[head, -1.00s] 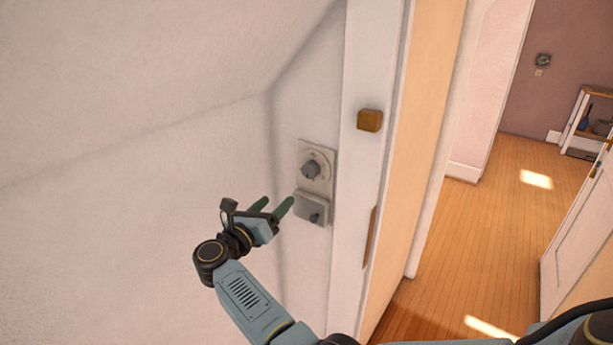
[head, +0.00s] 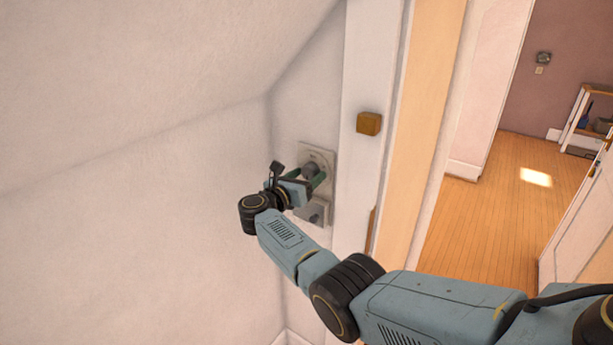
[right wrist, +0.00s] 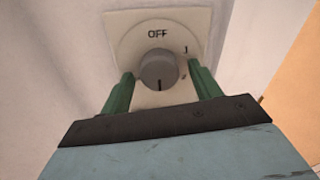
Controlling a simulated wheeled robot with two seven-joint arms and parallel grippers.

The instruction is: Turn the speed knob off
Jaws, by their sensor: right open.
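The speed knob (head: 310,169) is a round grey dial on a pale square plate (right wrist: 186,22) on the wall. In the right wrist view, the knob (right wrist: 158,68) has "OFF" printed above it and a "1" to its right. A dark line on the knob's face points down, away from OFF. My right gripper (head: 313,180) is open at the knob. In the right wrist view its two green fingers (right wrist: 162,85) stand one on each side of the knob, with gaps showing. Whether the tips reach past its face is unclear. My left gripper is not in view.
A second grey control (head: 314,212) sits just below the plate, partly behind my right gripper. A white door frame (head: 368,60) with a small brass-coloured block (head: 369,123) stands right of it. A sloped ceiling closes in from the upper left. Wooden floor (head: 490,230) lies beyond the doorway.

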